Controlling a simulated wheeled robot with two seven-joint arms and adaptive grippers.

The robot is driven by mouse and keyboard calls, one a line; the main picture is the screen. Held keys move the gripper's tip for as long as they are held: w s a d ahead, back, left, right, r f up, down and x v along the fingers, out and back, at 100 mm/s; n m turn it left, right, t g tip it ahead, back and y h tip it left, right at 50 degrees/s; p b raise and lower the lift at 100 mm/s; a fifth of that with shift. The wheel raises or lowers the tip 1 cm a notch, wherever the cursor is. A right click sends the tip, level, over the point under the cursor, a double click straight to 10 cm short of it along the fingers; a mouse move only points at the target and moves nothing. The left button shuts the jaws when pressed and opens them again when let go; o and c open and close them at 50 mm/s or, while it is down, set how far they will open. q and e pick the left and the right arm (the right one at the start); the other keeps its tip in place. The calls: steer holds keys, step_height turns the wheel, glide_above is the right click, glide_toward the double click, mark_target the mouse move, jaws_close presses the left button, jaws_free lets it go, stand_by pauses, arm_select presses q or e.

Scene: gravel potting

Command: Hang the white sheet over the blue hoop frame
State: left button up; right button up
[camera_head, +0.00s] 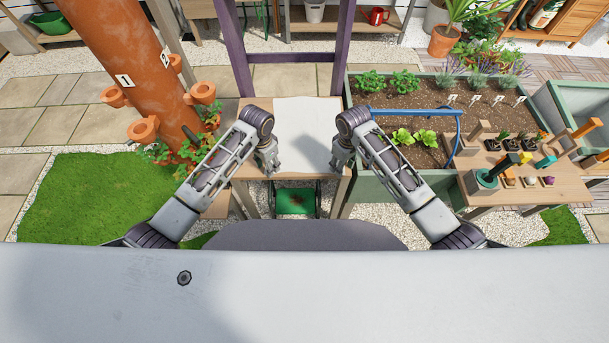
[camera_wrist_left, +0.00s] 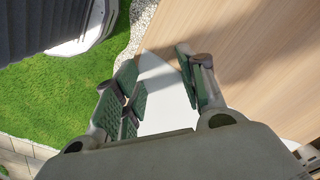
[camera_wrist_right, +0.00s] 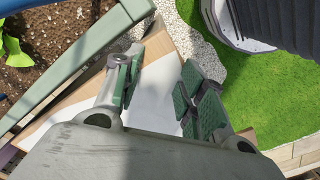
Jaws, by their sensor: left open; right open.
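The white sheet (camera_head: 306,125) lies spread on the light wooden table in front of me. The blue hoop frame (camera_head: 415,112) stands over the soil planter at right; in the head view I see a long bar and a curved end. My left gripper (camera_head: 268,168) is open at the sheet's left near corner. In the left wrist view the sheet's corner (camera_wrist_left: 165,95) shows between the fingers (camera_wrist_left: 160,85). My right gripper (camera_head: 342,164) is open at the right near corner. In the right wrist view the sheet (camera_wrist_right: 155,98) shows between the fingers (camera_wrist_right: 158,85). Contact is unclear.
The green planter (camera_head: 380,188) holds leafy plants and soil right of the table (camera_head: 245,172). A terracotta tower (camera_head: 130,65) stands at left. A bench (camera_head: 540,190) with tools and seedlings is at right. A purple post frame (camera_head: 236,45) rises behind the table.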

arm_select(q)
steer(key=shift+f, duration=0.15)
jaws_close()
arm_select(e)
steer(key=shift+f, duration=0.15)
jaws_close()
arm_select(q)
steer(key=shift+a, duration=0.1)
steer(key=shift+s, duration=0.1)
arm_select(e)
steer(key=shift+s+d, duration=0.1)
steer(key=shift+d, duration=0.05)
stand_by(0.8)
arm_select(q)
steer(key=shift+r, duration=0.2)
arm_select(e)
steer(key=shift+r, duration=0.2)
